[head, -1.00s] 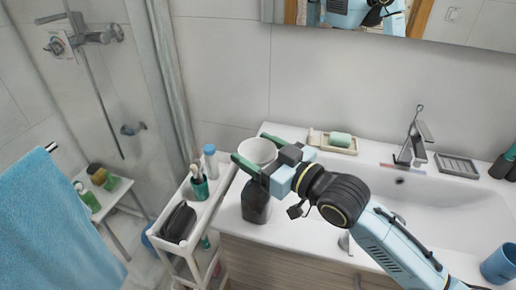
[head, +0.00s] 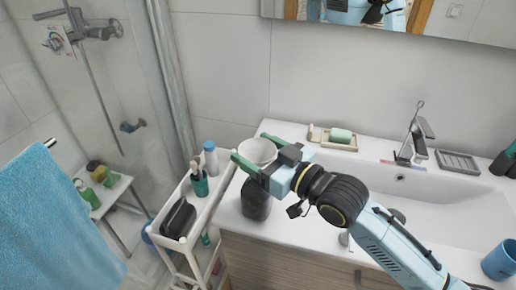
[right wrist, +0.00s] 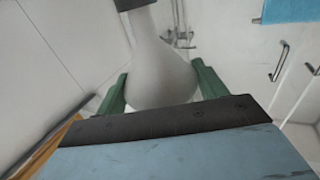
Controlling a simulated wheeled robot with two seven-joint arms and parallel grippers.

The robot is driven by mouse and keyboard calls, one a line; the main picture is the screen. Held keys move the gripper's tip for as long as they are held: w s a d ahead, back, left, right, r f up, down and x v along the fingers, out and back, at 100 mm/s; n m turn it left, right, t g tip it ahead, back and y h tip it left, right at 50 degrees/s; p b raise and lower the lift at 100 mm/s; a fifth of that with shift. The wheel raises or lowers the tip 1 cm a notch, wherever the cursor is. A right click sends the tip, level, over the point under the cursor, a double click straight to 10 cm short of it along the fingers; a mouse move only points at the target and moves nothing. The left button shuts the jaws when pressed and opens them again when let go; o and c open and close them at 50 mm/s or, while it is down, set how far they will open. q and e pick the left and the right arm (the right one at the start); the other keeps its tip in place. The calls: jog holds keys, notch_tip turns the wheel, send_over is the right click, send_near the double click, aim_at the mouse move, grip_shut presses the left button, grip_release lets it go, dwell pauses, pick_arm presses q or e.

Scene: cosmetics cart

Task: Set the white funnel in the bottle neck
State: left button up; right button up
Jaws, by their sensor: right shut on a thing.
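The white funnel (head: 258,150) is held upright, wide mouth up, between the green fingers of my right gripper (head: 254,149). The dark bottle (head: 256,202) stands on the counter directly below it in the head view; its neck is hidden behind the funnel and gripper. In the right wrist view the funnel (right wrist: 160,75) fills the space between the fingers (right wrist: 160,86), and its narrow spout meets a dark shape (right wrist: 135,4) at the top edge, which looks like the bottle. I cannot tell whether the spout is inside the neck or just above it. My left gripper is not in view.
A white cart (head: 207,215) stands left of the counter, with a green cup of brushes (head: 199,186), a blue-capped bottle (head: 210,158) and a black pouch (head: 178,219). A soap tray (head: 332,145), faucet (head: 415,140) and blue cup (head: 499,262) lie to the right, around the sink.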

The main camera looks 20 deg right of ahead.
jog(key=shift+f, duration=0.85)
dwell(0.6)
jog(key=o, duration=1)
jog(key=shift+o, duration=0.2)
jog(key=b+v, duration=0.1)
jog(key=v, duration=1.2)
jog(key=shift+s, duration=0.25)
